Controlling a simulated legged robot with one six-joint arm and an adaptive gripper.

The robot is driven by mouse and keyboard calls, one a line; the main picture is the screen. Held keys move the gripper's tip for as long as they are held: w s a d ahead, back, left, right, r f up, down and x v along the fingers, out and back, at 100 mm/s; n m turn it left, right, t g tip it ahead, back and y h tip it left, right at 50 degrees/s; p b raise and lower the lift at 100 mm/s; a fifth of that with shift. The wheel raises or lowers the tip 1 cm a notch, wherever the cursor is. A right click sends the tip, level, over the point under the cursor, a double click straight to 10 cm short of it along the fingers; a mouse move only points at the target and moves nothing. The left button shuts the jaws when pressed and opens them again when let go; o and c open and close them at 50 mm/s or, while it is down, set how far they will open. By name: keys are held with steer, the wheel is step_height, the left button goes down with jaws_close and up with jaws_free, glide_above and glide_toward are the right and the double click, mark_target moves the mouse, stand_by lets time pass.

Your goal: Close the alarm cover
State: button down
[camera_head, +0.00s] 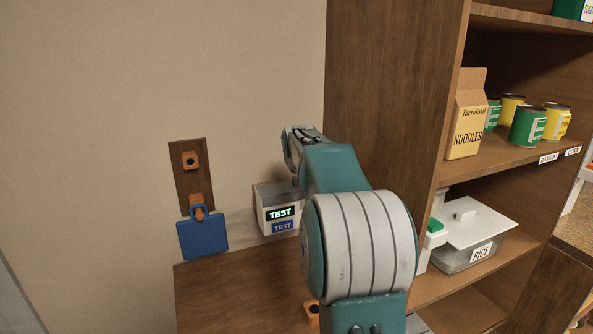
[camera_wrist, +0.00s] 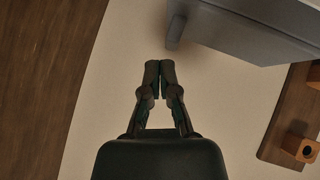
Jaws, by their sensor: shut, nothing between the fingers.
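The alarm is a pale grey box (camera_head: 264,197) on the wall, with a lit green TEST display (camera_head: 280,212) and a blue TEST label (camera_head: 283,226) on its front. My arm hides its right side. In the wrist view a grey box (camera_wrist: 255,25) fills the upper right, with a small grey tab (camera_wrist: 176,30) at its left end. I cannot tell whether the tab belongs to the cover, or how far the cover stands open. My gripper (camera_wrist: 159,66) is shut and empty, its tips just below the tab with a small gap in the picture. In the head view my gripper (camera_head: 291,152) is above the box.
A wooden plaque (camera_head: 188,174) with orange hooks holds a blue tag (camera_head: 203,236) left of the alarm. A wooden cabinet side (camera_head: 385,90) rises close on the right. Its shelves hold a noodle carton (camera_head: 467,125), cans and a rice container (camera_head: 470,240). A wooden surface (camera_head: 235,290) lies below.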

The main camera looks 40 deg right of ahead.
steer(key=shift+r, duration=0.75)
steer(key=v, duration=1.1)
steer(key=shift+s+a, duration=0.25)
steer(key=shift+a+r, duration=0.1)
steer(key=shift+r, duration=0.05)
steer(key=s+a+f+y, duration=0.25)
steer(key=s+a, duration=0.35)
steer(key=a, duration=0.4)
steer(key=s+a+f+y, duration=0.1)
steer(key=s+a+f, duration=0.4)
steer(key=a, duration=0.4)
steer(key=s+a+f+g+y, duration=0.1)
steer(key=s+a+f, duration=0.3)
steer(key=s, duration=0.3)
steer(key=s+a+f+n+g+y, duration=0.1)
steer(key=s+a+f, duration=0.4)
steer(key=s, duration=0.3)
steer(key=shift+s+a+f, duration=0.2)
steer(key=shift+f, duration=0.25)
